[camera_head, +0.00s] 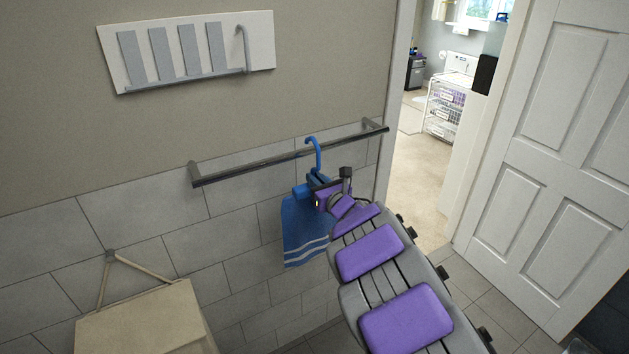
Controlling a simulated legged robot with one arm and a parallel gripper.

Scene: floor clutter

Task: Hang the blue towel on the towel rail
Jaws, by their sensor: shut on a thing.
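The blue towel (304,228) with white stripes near its lower edge hangs down from a blue hanger with a hook (316,152) at its top. My gripper (327,190) is shut on the hanger's body, just above and right of the towel. The towel rail (270,160) is a dark metal bar on the wall, running from left to upper right. The hook's curved top overlaps the rail in the picture; I cannot tell whether it touches the rail. The gripper hides part of the hanger and the towel's right edge.
A white panel (262,45) with grey strips and a hook is mounted on the wall above left. A beige box-like thing (145,318) hangs by cords at lower left. A white door (560,150) stands at right, beside an open doorway (425,180) to another room.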

